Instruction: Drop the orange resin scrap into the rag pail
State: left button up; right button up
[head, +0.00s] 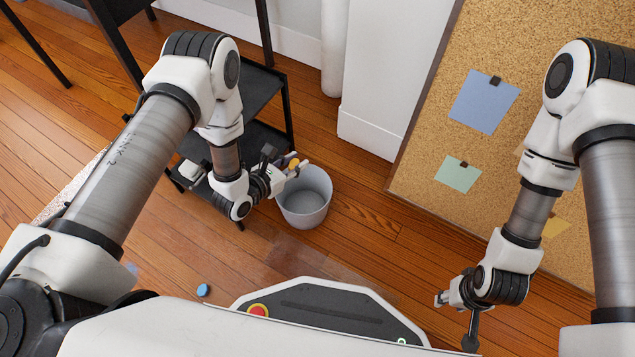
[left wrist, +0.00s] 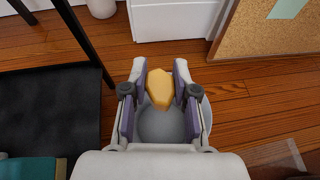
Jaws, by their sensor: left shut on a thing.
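The orange resin scrap (head: 293,163) is between the fingers of my left gripper (head: 287,166), which is shut on it. In the left wrist view the scrap (left wrist: 160,88) shows as a yellow-orange faceted lump between the fingertips (left wrist: 160,72). The rag pail (head: 306,211) is a light grey open bucket on the floor. The scrap is held above the pail, near its back rim in the head view. In the left wrist view the pail's inside (left wrist: 162,127) shows below the scrap. My right gripper (head: 455,320) is empty, fingers apart, at the lower right.
A black shelf stand (head: 262,90) is close on the left of the pail. A corkboard (head: 440,200) with pinned notes leans at the right. A white wall base (head: 365,137) is behind. A small blue disc (head: 204,290) lies on the wooden floor. Floor right of the pail is clear.

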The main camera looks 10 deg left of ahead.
pick_arm(q)
jog(key=shift+w+f, duration=0.15)
jog(key=shift+f, duration=0.1)
notch_tip(320, 180, down, 5)
jog(key=b, duration=0.5)
jog(key=shift+f+b, duration=0.15)
jog(key=shift+b, duration=0.15)
jog(key=o, duration=1)
jog(key=v, duration=1.2)
